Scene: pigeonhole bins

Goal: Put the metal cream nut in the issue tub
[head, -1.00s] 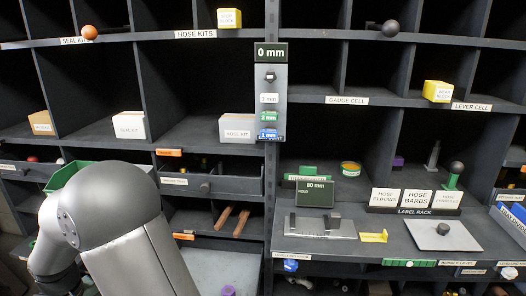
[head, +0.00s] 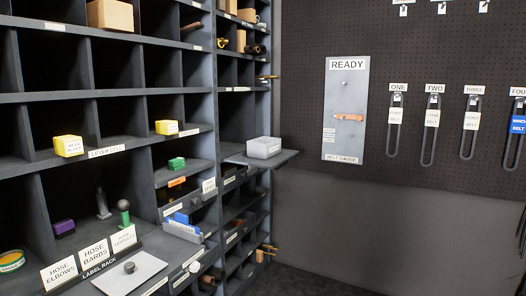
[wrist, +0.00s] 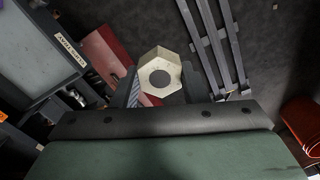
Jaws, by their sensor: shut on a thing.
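The cream metal nut (wrist: 158,58), six-sided with a dark round hole, shows in the wrist view. My gripper (wrist: 160,92) is shut on it, one finger at each side, and holds it above a dark floor. The head view shows neither my gripper nor the nut. A pale grey box-shaped tub (head: 264,147) stands on a ledge sticking out at the right end of the pigeonholes in the head view. I cannot read a label that names it the issue tub.
Dark pigeonholes with yellow blocks (head: 68,146) and a label rack (head: 98,266) fill the left. A pegboard with a belt gauge (head: 345,108) and hanging belts is at the right. In the wrist view a labelled tray (wrist: 45,60), grey rails (wrist: 213,45) and a red container (wrist: 302,122) lie around.

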